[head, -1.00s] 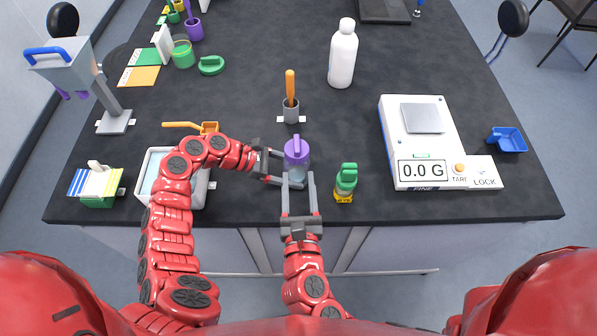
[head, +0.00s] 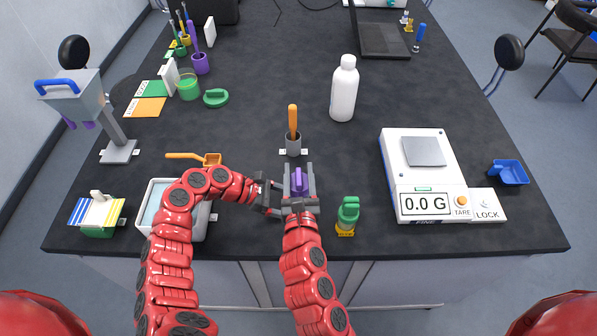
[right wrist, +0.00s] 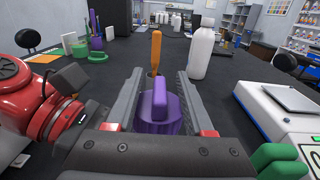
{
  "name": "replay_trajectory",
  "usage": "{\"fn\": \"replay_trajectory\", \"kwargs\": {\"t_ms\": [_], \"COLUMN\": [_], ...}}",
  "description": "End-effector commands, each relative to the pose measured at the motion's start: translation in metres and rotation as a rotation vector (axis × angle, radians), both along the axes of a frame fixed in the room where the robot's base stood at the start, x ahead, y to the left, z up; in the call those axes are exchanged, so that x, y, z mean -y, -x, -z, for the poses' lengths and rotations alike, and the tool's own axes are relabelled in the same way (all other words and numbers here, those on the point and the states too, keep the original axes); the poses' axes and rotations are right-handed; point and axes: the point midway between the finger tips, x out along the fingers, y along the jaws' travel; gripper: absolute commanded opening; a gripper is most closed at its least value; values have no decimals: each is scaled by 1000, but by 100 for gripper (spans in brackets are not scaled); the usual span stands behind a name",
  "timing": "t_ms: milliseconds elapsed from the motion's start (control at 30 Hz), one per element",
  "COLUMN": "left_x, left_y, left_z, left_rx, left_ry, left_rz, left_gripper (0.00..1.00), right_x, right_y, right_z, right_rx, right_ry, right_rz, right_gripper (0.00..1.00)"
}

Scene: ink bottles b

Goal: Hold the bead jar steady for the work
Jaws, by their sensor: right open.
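A jar with a ribbed purple lid and a raised bar handle (head: 298,181) stands near the table's front edge; I take it as the bead jar. It also shows in the right wrist view (right wrist: 159,112). My right gripper (head: 298,172) is open over the lid, one finger on each side, with a visible gap at the lid in the right wrist view (right wrist: 158,85). My left gripper (head: 272,197) reaches in from the left at the jar's body. Its fingertips and the jar's body are mostly hidden, so its grip cannot be told.
A grey cup with an orange handle (head: 293,144) stands just behind. A white bottle (head: 344,90), a scale (head: 405,179) reading 0.0 and a white tub (head: 200,224) are around.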

Motion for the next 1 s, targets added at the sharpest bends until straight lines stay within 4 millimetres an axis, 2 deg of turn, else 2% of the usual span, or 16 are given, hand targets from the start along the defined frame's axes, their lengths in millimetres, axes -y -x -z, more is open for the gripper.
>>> {"fn": "replay_trajectory", "kwargs": {"t_ms": [200, 500, 667, 700, 800, 1000], "left_x": [0, 0, 0, 0, 0, 0], "left_y": [0, 0, 0, 0, 0, 0], "left_z": [0, 0, 0, 0, 0, 0], "left_rx": [0, 0, 0, 0, 0, 0], "left_ry": [1, 1, 1, 1, 1, 0], "left_rz": [0, 0, 0, 0, 0, 0], "left_gripper": [49, 49, 49, 49, 49, 49], "right_x": [0, 0, 0, 0, 0, 0], "right_y": [0, 0, 0, 0, 0, 0], "right_z": [0, 0, 0, 0, 0, 0], "right_rx": [0, 0, 0, 0, 0, 0], "right_ry": [0, 0, 0, 0, 0, 0], "right_rz": [0, 0, -1, 0, 0, 0], "right_gripper": [52, 0, 0, 15, 0, 0]}}
